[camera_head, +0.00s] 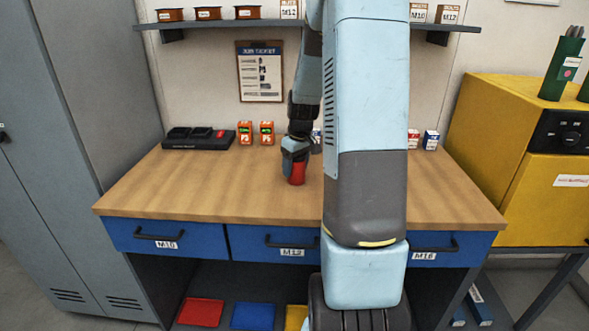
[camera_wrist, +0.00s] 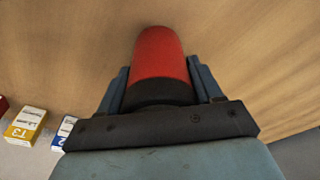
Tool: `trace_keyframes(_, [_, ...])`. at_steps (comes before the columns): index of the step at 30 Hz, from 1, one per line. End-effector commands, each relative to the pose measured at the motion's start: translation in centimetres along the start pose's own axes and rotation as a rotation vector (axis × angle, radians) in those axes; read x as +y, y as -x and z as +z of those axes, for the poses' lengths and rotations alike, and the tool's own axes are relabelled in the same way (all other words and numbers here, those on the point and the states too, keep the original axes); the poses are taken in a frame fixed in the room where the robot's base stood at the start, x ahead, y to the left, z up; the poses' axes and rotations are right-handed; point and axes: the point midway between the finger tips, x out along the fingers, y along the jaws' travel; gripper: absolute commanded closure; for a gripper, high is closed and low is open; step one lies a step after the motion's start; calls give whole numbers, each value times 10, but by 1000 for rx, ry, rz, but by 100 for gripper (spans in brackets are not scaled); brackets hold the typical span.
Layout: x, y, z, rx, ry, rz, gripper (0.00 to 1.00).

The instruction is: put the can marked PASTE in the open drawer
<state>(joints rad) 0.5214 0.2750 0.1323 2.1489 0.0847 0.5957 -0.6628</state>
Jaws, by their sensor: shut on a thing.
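A red can (camera_head: 297,174) is between the fingers of my gripper (camera_head: 294,160), at or just above the middle of the wooden bench top. It also shows in the wrist view (camera_wrist: 159,55), with a finger on each side. No PASTE marking on it can be read in either view. Under the bench top are three blue drawer fronts: M10 (camera_head: 190,238) at left, M12 (camera_head: 250,245) in the middle and M16 (camera_head: 470,250) at right. None looks clearly pulled out, and my arm hides part of the middle and right ones.
A black charger (camera_head: 190,139) and two orange packs marked P (camera_head: 245,133) (camera_head: 267,133) stand at the back of the bench (camera_head: 190,185). Small boxes (camera_head: 431,139) stand behind my arm. A yellow cabinet (camera_head: 490,110) is at right, grey lockers (camera_head: 75,130) at left. The bench's left front is clear.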

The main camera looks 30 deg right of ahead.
Motion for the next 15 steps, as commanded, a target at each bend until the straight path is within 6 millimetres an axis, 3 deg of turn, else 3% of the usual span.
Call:
trace_keyframes(8, [0,0,0,1,1,1,87])
trace_keyframes(15, [0,5,-1,1,1,1,87])
